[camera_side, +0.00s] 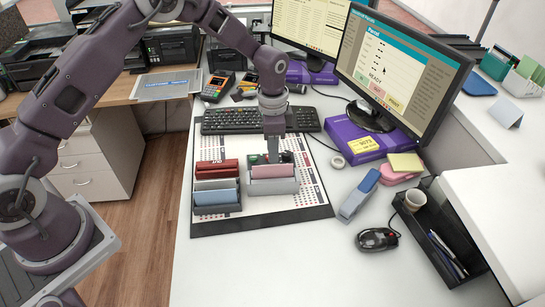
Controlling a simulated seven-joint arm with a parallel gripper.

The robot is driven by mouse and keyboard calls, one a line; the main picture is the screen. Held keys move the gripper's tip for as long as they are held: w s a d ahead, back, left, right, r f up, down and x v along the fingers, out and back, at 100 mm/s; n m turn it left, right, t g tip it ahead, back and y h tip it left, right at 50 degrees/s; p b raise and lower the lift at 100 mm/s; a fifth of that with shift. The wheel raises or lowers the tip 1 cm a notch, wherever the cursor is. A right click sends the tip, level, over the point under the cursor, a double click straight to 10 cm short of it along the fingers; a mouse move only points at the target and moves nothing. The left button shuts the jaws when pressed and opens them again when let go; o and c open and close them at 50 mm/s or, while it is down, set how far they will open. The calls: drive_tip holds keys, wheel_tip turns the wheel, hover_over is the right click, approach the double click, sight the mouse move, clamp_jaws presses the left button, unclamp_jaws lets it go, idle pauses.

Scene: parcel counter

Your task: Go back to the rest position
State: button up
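My gripper (273,156) points down over the desk mat (265,222), close to the back of the right-hand group of blocks. Its fingertips are partly hidden behind a pink block (271,171). I cannot tell whether the fingers are open or shut, or whether they touch anything. A grey block (273,187) sits in front of the pink one, and a dark green piece (256,159) shows behind it. The left-hand group has a red block (216,169), a grey block (216,185) and a blue block (216,198).
A keyboard (260,120) lies just behind the gripper. A monitor (395,65) stands at the back right. A stapler (359,195), a tape roll (338,162), a mouse (377,239) and a black tray (440,235) lie to the right. The front desk is clear.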

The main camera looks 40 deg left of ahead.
drive_tip(key=s+a+r+n+t, duration=0.2)
drive_tip(key=s+r, duration=0.5)
drive_tip(key=r, duration=0.5)
drive_tip(key=s+a+r+n+t, duration=0.1)
drive_tip(key=s+r+n, duration=0.2)
drive_tip(key=s+r, duration=0.7)
drive_tip(key=s+a+r+n+t, duration=0.1)
drive_tip(key=s+r+n, duration=0.3)
drive_tip(key=s, duration=1.1)
drive_tip(key=shift+s+a+r+t, duration=0.2)
drive_tip(key=shift+s+r+t, duration=0.1)
drive_tip(key=shift+t, duration=0.5)
